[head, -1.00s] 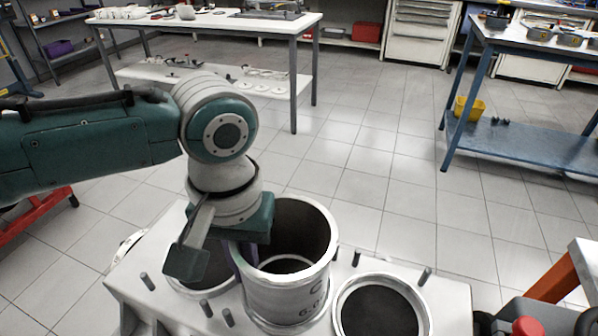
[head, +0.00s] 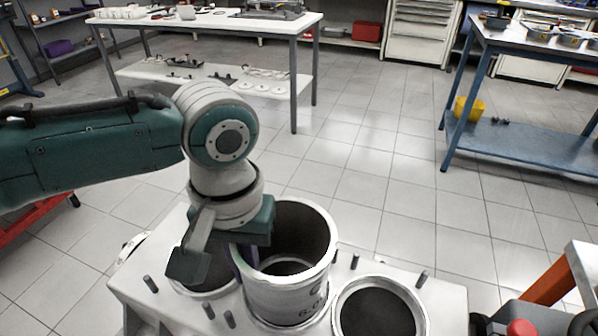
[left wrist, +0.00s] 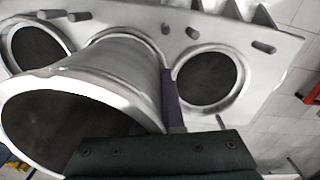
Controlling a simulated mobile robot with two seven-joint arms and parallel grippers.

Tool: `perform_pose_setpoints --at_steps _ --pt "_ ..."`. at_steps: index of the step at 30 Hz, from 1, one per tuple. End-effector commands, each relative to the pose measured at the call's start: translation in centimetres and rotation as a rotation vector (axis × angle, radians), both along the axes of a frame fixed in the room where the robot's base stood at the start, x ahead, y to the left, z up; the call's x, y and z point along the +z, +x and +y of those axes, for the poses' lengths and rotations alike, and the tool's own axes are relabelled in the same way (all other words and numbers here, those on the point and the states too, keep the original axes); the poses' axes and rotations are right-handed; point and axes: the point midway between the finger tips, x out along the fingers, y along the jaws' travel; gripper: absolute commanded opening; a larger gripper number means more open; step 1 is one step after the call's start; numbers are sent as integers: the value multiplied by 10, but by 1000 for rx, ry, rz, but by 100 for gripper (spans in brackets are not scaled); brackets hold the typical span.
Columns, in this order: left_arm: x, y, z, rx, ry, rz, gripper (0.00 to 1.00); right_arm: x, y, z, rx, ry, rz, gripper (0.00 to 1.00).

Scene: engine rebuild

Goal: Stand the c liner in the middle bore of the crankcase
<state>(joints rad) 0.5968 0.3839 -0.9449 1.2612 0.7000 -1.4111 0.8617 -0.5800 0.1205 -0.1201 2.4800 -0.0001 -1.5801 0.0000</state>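The c liner (head: 287,299) is a wide grey metal cylinder with a dark "C" marking, standing upright at the middle bore of the pale crankcase (head: 455,300). Its lower end meets the middle bore's rim; how deep it sits I cannot tell. My left gripper (head: 240,258) is at the left side of the liner's top and grips its wall. In the left wrist view, a purple finger (left wrist: 173,103) lies along the outside of the liner (left wrist: 120,75); the other finger is hidden. My right gripper is not in view.
Open bores flank the liner: the right bore (head: 378,312) and the left bore (head: 210,275), partly behind my gripper. Short studs (head: 422,279) stick up from the crankcase top. A white table (head: 215,22) and a blue bench (head: 520,140) stand farther back, with clear floor between.

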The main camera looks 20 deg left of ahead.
Motion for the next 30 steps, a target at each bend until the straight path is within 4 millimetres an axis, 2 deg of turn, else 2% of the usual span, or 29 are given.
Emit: perform_pose_setpoints --at_steps 17,30 --pt "-5 1 -1 0 -2 -2 0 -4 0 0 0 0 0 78" --pt "-1 0 -1 -1 -2 -1 0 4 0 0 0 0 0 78"
